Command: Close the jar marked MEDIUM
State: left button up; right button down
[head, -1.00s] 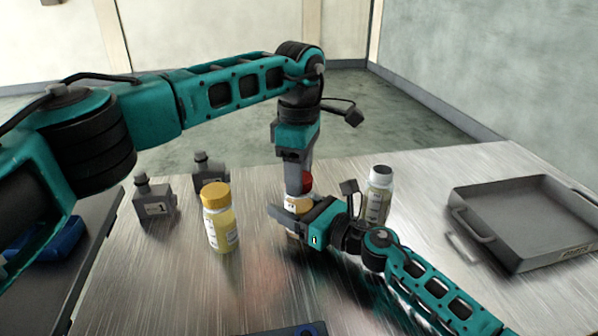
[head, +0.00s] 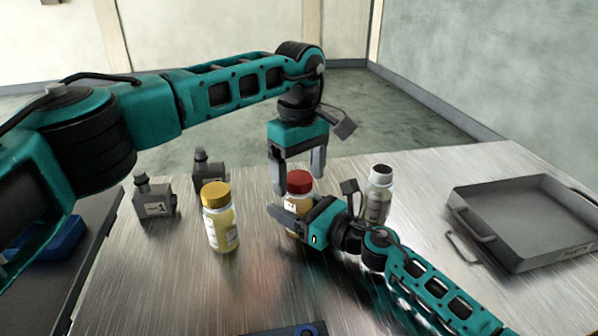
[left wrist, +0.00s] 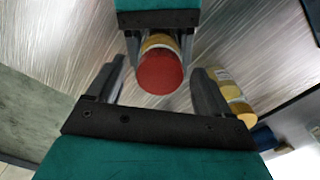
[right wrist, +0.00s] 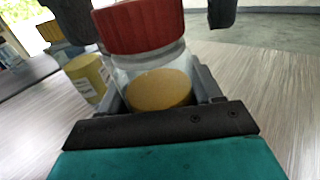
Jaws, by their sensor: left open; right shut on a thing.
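A clear jar (right wrist: 150,75) with yellowish contents stands on the metal table. Its red lid (head: 299,181) sits on its mouth and looks level in the right wrist view (right wrist: 140,25). My right gripper (head: 285,212) is shut around the jar body from the side. My left gripper (head: 297,174) points down over the red lid, its fingers open on either side of it. In the left wrist view the lid (left wrist: 161,72) lies between the fingers with gaps showing. The jar's label is mostly hidden and I cannot read MEDIUM on it.
A yellow-capped jar (head: 220,230) stands to the left. Two grey containers, one nearer (head: 154,198) and one behind (head: 210,175), are at the back left. A grey tray (head: 515,240) lies at right.

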pick_arm(q)
jog(key=shift+r, duration=0.1)
notch_tip(320, 180, up, 12)
dwell(0.4)
pick_arm(e)
jog(key=shift+c, duration=0.6)
grip_release()
jog(key=v, duration=1.3)
jog(key=shift+a, duration=0.1)
